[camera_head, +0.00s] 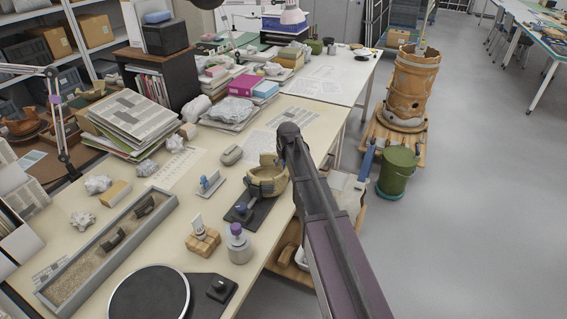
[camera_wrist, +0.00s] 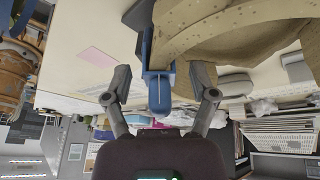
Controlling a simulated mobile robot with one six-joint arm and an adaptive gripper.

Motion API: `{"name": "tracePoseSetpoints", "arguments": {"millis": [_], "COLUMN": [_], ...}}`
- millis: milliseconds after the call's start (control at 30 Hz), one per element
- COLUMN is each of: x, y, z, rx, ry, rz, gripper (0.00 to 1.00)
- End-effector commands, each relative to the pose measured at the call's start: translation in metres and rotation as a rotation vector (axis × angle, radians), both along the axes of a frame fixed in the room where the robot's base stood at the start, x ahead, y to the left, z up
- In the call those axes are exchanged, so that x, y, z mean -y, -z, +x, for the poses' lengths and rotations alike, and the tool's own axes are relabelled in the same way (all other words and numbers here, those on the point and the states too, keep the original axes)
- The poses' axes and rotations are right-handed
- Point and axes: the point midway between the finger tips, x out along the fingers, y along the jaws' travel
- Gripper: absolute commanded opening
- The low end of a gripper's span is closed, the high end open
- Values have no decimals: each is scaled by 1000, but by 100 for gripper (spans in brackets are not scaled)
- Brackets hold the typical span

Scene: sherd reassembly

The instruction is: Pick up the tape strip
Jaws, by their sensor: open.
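I cannot pick out a tape strip with certainty. A small white upright piece (camera_head: 198,221) stands on a wooden block, and a white and blue holder (camera_head: 209,182) lies behind it. Either could carry tape; they are too small to tell. A tan, partly rebuilt pot (camera_head: 267,181) sits on a dark stand with a blue clamp (camera_head: 243,209). In the wrist view, my gripper (camera_wrist: 161,72) is open, its fingers apart on either side of a blue part (camera_wrist: 160,92) beside the pot wall (camera_wrist: 225,25). Whether they touch it is unclear. In the head view, my arm hides the fingertips.
A purple-capped bottle (camera_head: 238,244), a black turntable (camera_head: 150,295) and a sand tray (camera_head: 72,284) with dark sherds occupy the near table (camera_head: 195,165). Papers and boxes crowd its back. A green bucket (camera_head: 396,172) stands on the floor right of my arm.

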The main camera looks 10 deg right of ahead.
Motion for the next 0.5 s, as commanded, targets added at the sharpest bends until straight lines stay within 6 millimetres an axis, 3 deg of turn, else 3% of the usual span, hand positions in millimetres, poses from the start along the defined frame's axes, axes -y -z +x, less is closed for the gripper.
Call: {"name": "tracePoseSetpoints", "arguments": {"millis": [467, 500], "x": [0, 0], "y": [0, 0], "z": [0, 0], "rx": [0, 0], "ry": [0, 0], "rz": [0, 0], "gripper": [74, 62]}}
